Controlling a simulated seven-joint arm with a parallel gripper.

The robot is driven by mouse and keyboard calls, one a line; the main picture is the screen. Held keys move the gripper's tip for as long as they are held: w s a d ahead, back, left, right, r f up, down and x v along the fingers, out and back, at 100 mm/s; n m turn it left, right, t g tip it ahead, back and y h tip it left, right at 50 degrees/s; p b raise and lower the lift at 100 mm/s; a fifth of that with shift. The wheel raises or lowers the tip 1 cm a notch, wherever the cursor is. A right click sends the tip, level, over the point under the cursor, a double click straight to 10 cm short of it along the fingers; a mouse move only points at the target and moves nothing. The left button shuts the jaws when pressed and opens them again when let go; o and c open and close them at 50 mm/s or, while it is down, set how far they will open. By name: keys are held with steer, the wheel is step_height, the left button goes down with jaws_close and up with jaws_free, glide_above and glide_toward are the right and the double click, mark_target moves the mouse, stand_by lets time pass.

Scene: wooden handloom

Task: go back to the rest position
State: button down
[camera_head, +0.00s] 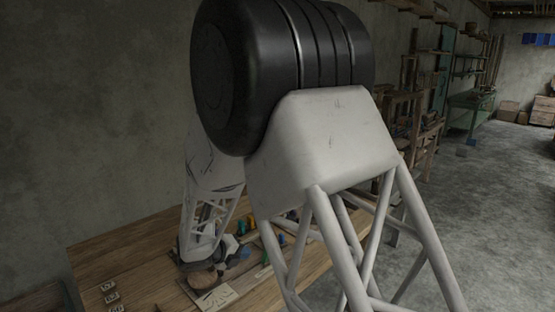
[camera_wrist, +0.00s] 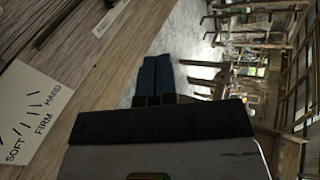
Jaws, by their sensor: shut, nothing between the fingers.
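My gripper (camera_wrist: 154,80) shows in the wrist view as two dark blue fingers side by side, shut and empty. In that view the fingertips point past the edge of the wooden table (camera_wrist: 110,62), toward the grey floor. In the head view my arm fills the middle and reaches down to the table, and its large links hide much of the tabletop. The wrist end is low over the table there, but the fingers cannot be made out clearly.
A card marked SOFT, FIRM, HARD (camera_wrist: 32,112) lies on the table. A round brown object (camera_head: 201,278) and small coloured items (camera_head: 247,224) are near my wrist. Small labels (camera_head: 111,297) lie at the front left. Wooden frames (camera_head: 408,125) stand behind; open floor (camera_head: 487,200) lies right.

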steer(key=s+d+r+m+g+y, duration=0.1)
steer(key=s+d+r+m+g, duration=0.2)
steer(key=s+d+r+m, duration=0.6)
steer(key=s+d+r+m+g+y, duration=0.25)
steer(key=s+d+r+m, duration=0.35)
steer(key=d+m, duration=0.6)
steer(key=s+d+r+m+y, duration=0.1)
steer(key=s+d+m+y, duration=0.1)
steer(key=s+m, duration=0.5)
steer(key=s+d+r+m+y, duration=0.2)
steer(key=s+d+m, duration=0.2)
steer(key=s+m, duration=0.3)
steer(key=s+d+r+m+y, duration=0.1)
steer(key=s+d+m+y, duration=0.1)
steer(key=s+m, duration=0.5)
steer(key=s+d, duration=0.1)
steer(key=s, duration=0.3)
steer(key=shift+r, duration=0.25)
